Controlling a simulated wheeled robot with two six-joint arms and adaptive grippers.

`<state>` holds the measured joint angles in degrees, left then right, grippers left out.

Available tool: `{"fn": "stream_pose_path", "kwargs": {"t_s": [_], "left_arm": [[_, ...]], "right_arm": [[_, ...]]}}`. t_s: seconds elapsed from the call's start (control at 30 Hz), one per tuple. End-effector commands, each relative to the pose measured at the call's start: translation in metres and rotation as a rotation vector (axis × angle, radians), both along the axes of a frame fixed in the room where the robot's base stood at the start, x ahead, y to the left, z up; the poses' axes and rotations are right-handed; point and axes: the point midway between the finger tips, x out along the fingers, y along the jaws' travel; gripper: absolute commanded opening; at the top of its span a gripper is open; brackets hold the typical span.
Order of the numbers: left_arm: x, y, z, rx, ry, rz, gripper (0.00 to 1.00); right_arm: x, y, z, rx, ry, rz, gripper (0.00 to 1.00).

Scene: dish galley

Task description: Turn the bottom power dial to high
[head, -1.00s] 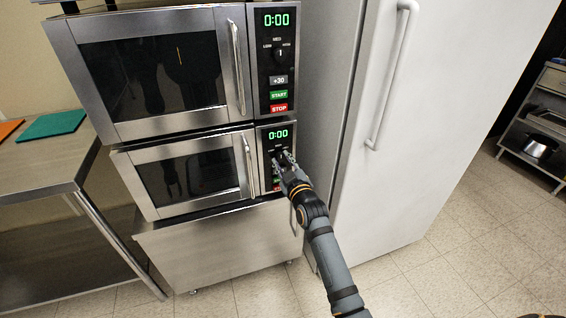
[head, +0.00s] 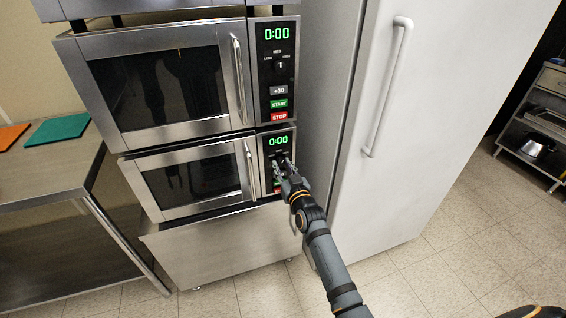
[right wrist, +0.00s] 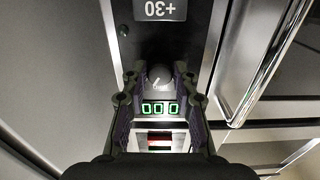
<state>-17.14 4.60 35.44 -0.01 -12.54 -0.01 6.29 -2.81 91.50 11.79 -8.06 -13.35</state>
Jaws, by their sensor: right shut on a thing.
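The bottom oven (head: 195,184) has a black control panel with a green 0:00 display (head: 278,141). My right gripper (head: 281,165) is at this panel, just below the display, and hides the dial in the head view. I cannot read the dial's setting clearly. My left gripper is out of view.
The top oven (head: 155,85) has its own dial (head: 280,65). The bottom oven's door handle (head: 250,168) is close to my right gripper's left. A tall white fridge (head: 400,180) stands close on the right. A steel table (head: 45,178) is at the left.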

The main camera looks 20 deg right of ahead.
Motion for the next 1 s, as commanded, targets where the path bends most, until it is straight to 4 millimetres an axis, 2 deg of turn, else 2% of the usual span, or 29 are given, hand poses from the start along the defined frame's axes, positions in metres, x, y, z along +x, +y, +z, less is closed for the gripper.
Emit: {"fn": "stream_pose_path", "kwargs": {"t_s": [0.1,0.5,1.0], "left_arm": [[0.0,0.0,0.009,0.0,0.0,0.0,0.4],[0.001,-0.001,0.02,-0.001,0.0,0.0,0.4],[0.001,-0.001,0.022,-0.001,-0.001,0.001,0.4]], "right_arm": [[0.0,0.0,0.002,0.104,0.007,0.0,0.0],[0.0,0.0,0.0,0.393,0.014,0.0,0.0],[0.0,0.001,0.0,0.513,0.018,0.0,0.0]]}}
